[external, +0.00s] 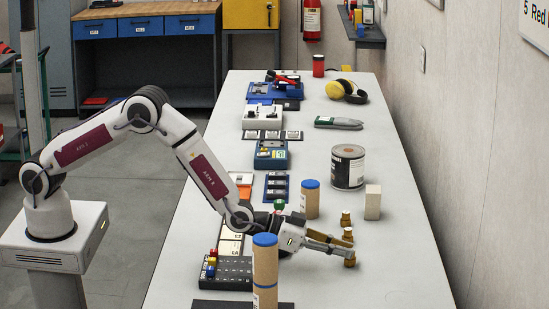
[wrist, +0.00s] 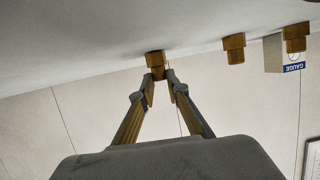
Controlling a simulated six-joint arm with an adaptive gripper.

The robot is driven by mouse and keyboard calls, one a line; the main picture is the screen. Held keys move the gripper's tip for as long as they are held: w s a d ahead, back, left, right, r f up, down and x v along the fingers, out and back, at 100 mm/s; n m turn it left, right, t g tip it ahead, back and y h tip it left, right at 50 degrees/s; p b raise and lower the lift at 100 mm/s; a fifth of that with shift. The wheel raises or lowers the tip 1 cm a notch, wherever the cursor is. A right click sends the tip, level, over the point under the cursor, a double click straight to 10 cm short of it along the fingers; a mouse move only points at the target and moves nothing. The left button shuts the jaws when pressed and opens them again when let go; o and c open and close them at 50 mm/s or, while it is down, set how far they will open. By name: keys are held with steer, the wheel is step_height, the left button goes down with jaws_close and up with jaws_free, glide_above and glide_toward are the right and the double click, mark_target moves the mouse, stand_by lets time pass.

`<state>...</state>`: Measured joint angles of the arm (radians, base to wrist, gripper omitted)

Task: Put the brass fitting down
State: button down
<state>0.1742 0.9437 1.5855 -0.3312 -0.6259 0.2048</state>
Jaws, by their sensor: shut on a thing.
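My gripper (external: 344,252) reaches out low over the right side of the table (external: 400,270). It is shut on a brass fitting (external: 350,262), which sits between the fingertips at or just above the table top; I cannot tell whether it touches. In the wrist view, which looks upside down, the fingers (wrist: 159,80) close on the narrow end of the held fitting (wrist: 155,59), its wide end toward the table. Two more brass fittings stand farther back in a row, the middle one (external: 348,235) and the far one (external: 346,218); they also show in the wrist view (wrist: 233,48) (wrist: 295,37).
A pale gauge block (external: 372,203) stands behind the fittings. A cardboard tube with a blue cap (external: 310,200) and a paint can (external: 347,168) stand farther back. Another blue-capped tube (external: 265,275) is in front of my arm. A black tray (external: 235,272) lies left. The near right table is clear.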

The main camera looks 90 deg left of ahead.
steer(key=shift+f, duration=0.1)
steer(key=c, duration=2)
jaws_free()
steer(key=shift+o, duration=0.2)
steer(key=shift+s, duration=0.15)
steer(key=shift+s+r, duration=0.15)
steer(key=shift+r, duration=0.1)
steer(key=shift+v, duration=5.65)
steer(key=shift+r, duration=0.15)
